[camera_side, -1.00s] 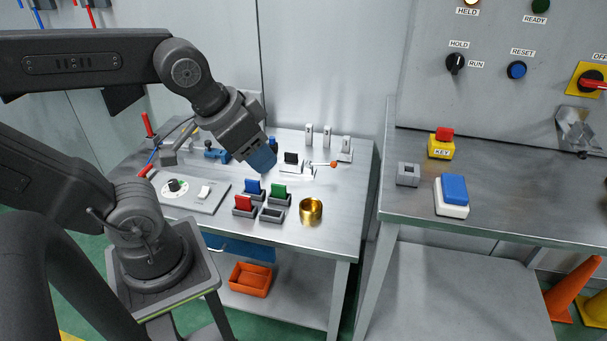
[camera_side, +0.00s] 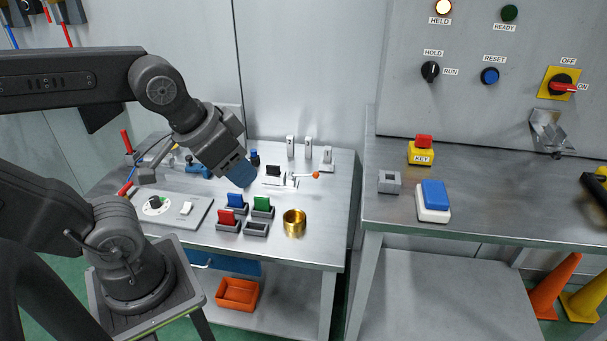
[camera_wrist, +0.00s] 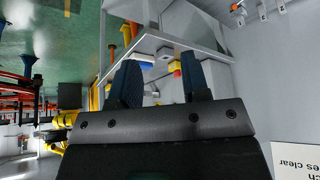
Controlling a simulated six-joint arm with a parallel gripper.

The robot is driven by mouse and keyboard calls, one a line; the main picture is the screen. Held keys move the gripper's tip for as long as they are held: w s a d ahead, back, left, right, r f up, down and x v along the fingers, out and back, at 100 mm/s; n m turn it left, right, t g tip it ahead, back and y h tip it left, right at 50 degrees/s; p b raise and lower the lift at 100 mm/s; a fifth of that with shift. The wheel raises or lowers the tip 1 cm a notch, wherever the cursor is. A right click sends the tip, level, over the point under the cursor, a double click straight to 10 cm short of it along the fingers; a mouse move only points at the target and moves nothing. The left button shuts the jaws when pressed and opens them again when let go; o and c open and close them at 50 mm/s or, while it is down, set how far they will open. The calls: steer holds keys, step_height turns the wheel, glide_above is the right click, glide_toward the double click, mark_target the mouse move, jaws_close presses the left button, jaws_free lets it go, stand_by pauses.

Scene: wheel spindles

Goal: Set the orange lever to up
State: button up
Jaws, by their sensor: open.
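The orange lever (camera_side: 316,175) is a thin pale rod with an orange ball on its end, at the back right of the left workbench. The rod lies roughly level and points right from a small light mount (camera_side: 291,180). My gripper (camera_side: 241,174) is in the air to the left of the lever, its blue fingers angled down and right. In the wrist view my gripper (camera_wrist: 162,78) shows its two fingers apart with nothing between them.
A black-topped block (camera_side: 273,171) stands left of the lever, with white posts (camera_side: 308,147) behind. Blue, green and red pieces in grey holders and a brass cup (camera_side: 294,222) stand in front. A second bench (camera_side: 480,190) is on the right, across a gap.

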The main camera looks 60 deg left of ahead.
steer(key=shift+o, duration=0.3)
steer(key=shift+o, duration=0.5)
steer(key=shift+w+r, duration=0.1)
steer(key=shift+w, duration=0.05)
steer(key=n+g, duration=0.3)
steer(key=n, duration=1.7)
glide_above(316, 173)
steer(key=s, duration=0.3)
steer(key=s+f+x, duration=0.1)
steer(key=s+x, duration=0.1)
steer(key=x, duration=0.8)
steer(key=s+x, duration=0.2)
steer(key=x, duration=2.1)
steer(key=shift+s+a+f, duration=0.1)
steer(key=shift+s+f, duration=0.1)
steer(key=shift+c, duration=0.3)
steer(key=shift+w+a+r, duration=0.1)
steer(key=shift+r, duration=0.05)
jaws_close()
